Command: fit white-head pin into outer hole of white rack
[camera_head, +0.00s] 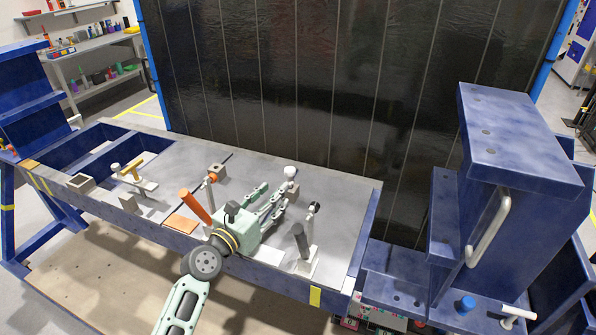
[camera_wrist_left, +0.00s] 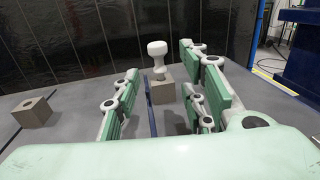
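The white-head pin (camera_head: 290,171) stands upright in a small grey-brown block (camera_head: 288,190) on the table. In the left wrist view, the white-head pin (camera_wrist_left: 157,58) shows ahead, between the lines of the two fingers, its lower end in the block (camera_wrist_left: 162,91). My left gripper (camera_head: 279,196) is open and empty, its fingers pointing at the pin; they also show in the left wrist view (camera_wrist_left: 160,92). A pale stand (camera_head: 307,261) with a dark handle is to the right of the gripper. I cannot tell whether it is the white rack. My right gripper is not in view.
An orange handle (camera_head: 195,206) leans beside a pale stand left of my wrist. A yellow piece (camera_head: 130,167) and grey blocks (camera_head: 80,182) are at the table's left. A dark wall (camera_head: 300,90) stands behind. Blue furniture (camera_head: 515,140) is on the right.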

